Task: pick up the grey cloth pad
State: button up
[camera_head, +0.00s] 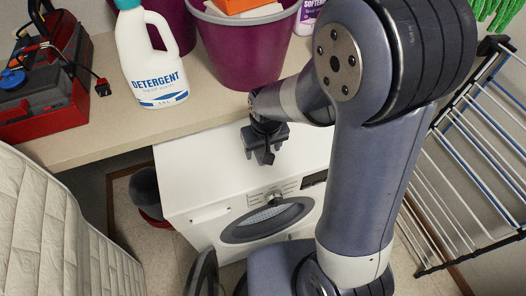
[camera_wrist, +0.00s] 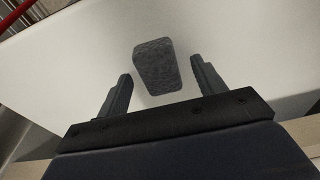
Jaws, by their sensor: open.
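The grey cloth pad (camera_wrist: 157,66) is a dark grey, textured, roughly rectangular piece in the wrist view. It lies on a white surface, which appears to be the top of the washing machine (camera_head: 190,185). My gripper (camera_wrist: 163,84) is open, with one finger to the left of the pad and the other to its right. Neither finger appears to touch it. In the head view my gripper (camera_head: 265,157) points down over the white machine top, and the pad cannot be made out there.
A wooden counter (camera_head: 110,130) borders the machine at the back. On it stand a detergent bottle (camera_head: 150,60), a purple bucket (camera_head: 245,50) and a red-and-grey battery box (camera_head: 50,90). A drying rack (camera_head: 470,150) is at right, a quilted mattress (camera_head: 50,230) at left.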

jog(key=shift+c, duration=0.4)
jog(key=c, duration=1.1)
jog(key=shift+o, duration=0.2)
notch_tip(320, 180, up, 10)
jog(key=o, duration=0.4)
jog(key=shift+c, duration=1.2)
jog(key=shift+f, duration=0.1)
